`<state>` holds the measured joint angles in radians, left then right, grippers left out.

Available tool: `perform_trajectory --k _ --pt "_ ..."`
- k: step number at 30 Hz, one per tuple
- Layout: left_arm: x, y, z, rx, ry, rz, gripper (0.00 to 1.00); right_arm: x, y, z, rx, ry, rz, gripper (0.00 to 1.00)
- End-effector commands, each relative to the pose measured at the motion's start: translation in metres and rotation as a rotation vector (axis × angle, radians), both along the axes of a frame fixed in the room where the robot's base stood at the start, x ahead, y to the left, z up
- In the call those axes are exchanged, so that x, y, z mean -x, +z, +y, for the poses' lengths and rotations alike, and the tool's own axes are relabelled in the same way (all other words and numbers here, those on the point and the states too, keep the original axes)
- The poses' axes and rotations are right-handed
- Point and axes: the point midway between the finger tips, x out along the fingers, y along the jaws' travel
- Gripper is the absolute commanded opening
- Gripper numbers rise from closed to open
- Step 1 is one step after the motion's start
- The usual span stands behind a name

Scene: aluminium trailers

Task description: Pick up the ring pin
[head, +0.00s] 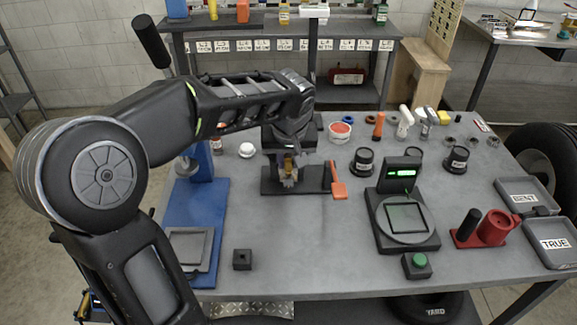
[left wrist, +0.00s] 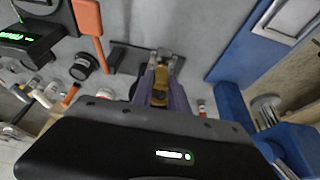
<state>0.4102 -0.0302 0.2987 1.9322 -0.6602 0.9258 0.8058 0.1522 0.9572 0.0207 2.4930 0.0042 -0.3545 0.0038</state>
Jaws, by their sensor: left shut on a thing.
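My left gripper (head: 289,178) reaches over the middle of the table and points down, above a black base plate (head: 318,183). It is shut on a small brass-coloured piece, which looks like the ring pin (left wrist: 160,88); in the left wrist view the piece sits between the two fingers (left wrist: 161,75). Most of the piece is hidden by the fingers, and I cannot tell whether it is clear of the plate. An orange paddle-shaped part (head: 338,182) lies beside the plate, to the right. My right gripper is not in view.
A scale with a green display (head: 405,218) stands on the right. A red holder (head: 492,229) and grey trays marked BENT and TRUE (head: 527,193) are further right. A blue press (head: 190,222) stands on the left. A small black block (head: 242,259) is near the front; the centre front is clear.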

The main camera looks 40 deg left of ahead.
Motion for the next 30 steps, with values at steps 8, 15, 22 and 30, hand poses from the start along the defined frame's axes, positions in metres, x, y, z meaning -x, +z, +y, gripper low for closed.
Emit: perform_trajectory --k 8,15,22,30 --pt "0.000 0.001 0.000 -0.001 0.000 -0.001 0.00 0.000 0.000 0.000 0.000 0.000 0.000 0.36" --pt "-0.001 0.014 0.000 -0.001 0.001 -0.003 0.00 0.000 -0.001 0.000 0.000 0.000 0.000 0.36" --pt "-0.001 0.046 0.000 -0.001 0.000 -0.005 0.00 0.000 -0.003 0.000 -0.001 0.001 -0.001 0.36" --pt "-0.002 0.108 -0.001 0.000 -0.001 -0.006 0.00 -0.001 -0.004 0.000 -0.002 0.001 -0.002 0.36"
